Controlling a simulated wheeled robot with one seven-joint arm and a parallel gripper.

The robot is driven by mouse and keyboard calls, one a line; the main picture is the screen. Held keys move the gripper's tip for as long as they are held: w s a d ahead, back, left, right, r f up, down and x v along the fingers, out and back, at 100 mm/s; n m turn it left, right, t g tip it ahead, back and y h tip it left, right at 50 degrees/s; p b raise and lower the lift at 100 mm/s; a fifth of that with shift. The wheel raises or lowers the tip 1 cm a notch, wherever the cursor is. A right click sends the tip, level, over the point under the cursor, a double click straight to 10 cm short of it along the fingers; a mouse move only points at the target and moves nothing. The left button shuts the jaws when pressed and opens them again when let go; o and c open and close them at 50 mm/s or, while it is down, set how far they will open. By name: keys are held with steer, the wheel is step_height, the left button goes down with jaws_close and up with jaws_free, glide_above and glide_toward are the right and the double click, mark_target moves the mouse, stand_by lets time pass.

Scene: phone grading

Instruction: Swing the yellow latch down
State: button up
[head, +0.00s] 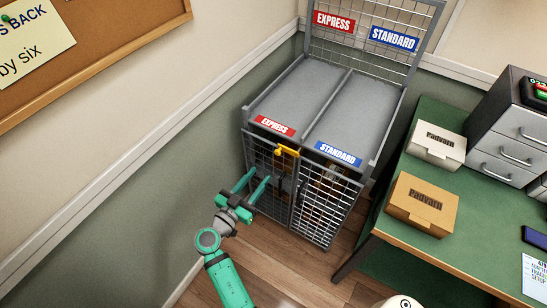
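The yellow latch (287,151) sits at the top front of the grey wire cage (326,204), where its two mesh doors meet. Its bar looks roughly level across the top of the doors, though it is small in the picture. My gripper (261,175) is in front of the left door, below and to the left of the latch. Its two green fingers are spread apart with nothing seen between them. The fingers appear clear of the latch; whether they touch the door mesh I cannot tell.
Above the cage are two grey trays (340,108) labelled EXPRESS and STANDARD. Brown items show dimly behind the right door. A green desk (392,230) with a white box (436,146), a brown box (423,204) and a drawer unit (508,128) stands right. A green wall is left.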

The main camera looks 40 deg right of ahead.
mark_target(276, 153)
steer(key=x, duration=1)
steer(key=shift+w+d, duration=0.2)
jaws_close()
